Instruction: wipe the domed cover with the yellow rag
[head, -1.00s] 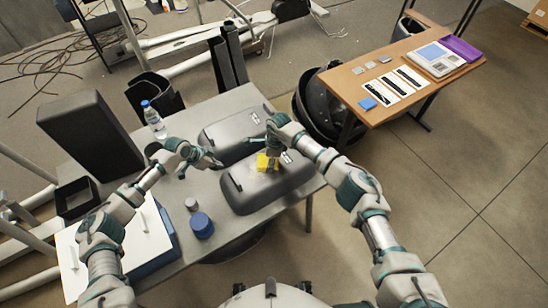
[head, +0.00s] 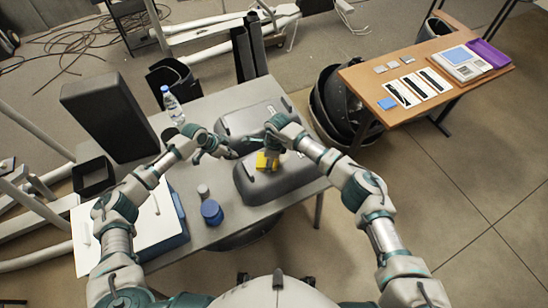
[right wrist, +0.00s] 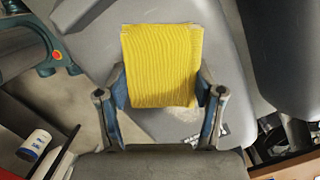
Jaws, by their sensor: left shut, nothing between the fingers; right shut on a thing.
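The domed cover (head: 290,182) is a dark grey rounded shell lying on the grey table. The yellow rag (head: 267,161) is on its top, towards the left end. My right gripper (head: 270,152) is shut on the rag from above. In the right wrist view the ribbed rag (right wrist: 162,65) spreads between the two fingers over the cover, and a pale smudge (right wrist: 168,122) shows just below it. My left gripper (head: 228,154) is shut and empty, above the gap left of the cover.
A second grey cover (head: 240,122) lies behind. A water bottle (head: 172,105), blue jar (head: 211,212), small grey jar (head: 203,191) and white-topped box (head: 130,228) stand to the left. A wooden side table (head: 365,82) is at the right.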

